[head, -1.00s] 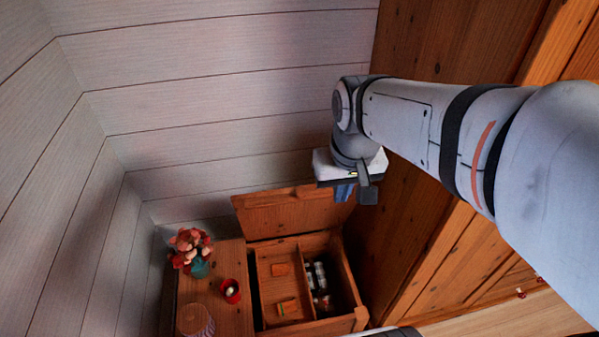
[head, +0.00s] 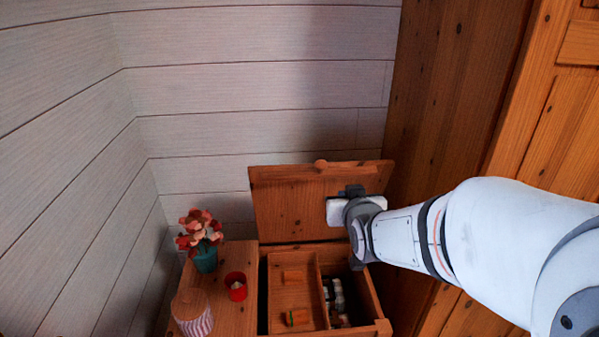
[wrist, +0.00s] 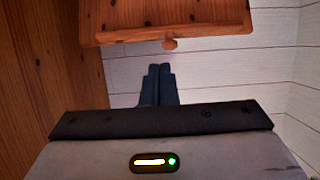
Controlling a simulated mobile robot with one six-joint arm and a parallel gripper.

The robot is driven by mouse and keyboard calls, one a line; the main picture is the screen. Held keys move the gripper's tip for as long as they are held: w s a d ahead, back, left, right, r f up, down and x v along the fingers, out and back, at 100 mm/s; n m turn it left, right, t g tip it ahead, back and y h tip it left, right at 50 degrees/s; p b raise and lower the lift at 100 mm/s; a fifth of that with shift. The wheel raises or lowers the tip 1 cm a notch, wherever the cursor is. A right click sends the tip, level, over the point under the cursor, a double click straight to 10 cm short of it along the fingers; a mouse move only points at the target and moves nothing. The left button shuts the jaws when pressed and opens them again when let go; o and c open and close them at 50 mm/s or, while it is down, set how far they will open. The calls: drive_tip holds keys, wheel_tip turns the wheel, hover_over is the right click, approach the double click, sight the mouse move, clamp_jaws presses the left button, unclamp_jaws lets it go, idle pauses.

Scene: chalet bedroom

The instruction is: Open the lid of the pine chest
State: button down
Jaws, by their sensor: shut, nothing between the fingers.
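The pine chest (head: 373,293) stands open at the bottom of the head view. Its lid (head: 290,200) is raised and stands roughly upright at the back, inner face towards me. My gripper (head: 354,190) is in front of the right part of the lid. In the wrist view its two fingers (wrist: 160,72) are together and empty, pointing towards the lid's edge. I cannot tell whether they touch it.
Inside the chest are a tray (head: 293,263) with small orange things and a compartment (head: 338,290) with several jars or rolls. To the left stand a flower pot (head: 205,258), a red cup (head: 236,286) and a striped jar (head: 192,315). A wooden wall (head: 435,120) is close on the right.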

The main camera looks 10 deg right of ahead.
drive_tip(key=w+f+t+b, duration=0.4)
drive_tip(key=f+t+b, duration=0.2)
drive_tip(key=f+b, duration=0.7)
drive_tip(key=t+b, duration=0.2)
drive_tip(key=b, duration=0.2)
approach(327, 176)
drive_tip(key=x, duration=0.6)
drive_tip(key=shift+w+r, duration=0.2)
drive_tip(key=shift+w, duration=0.05)
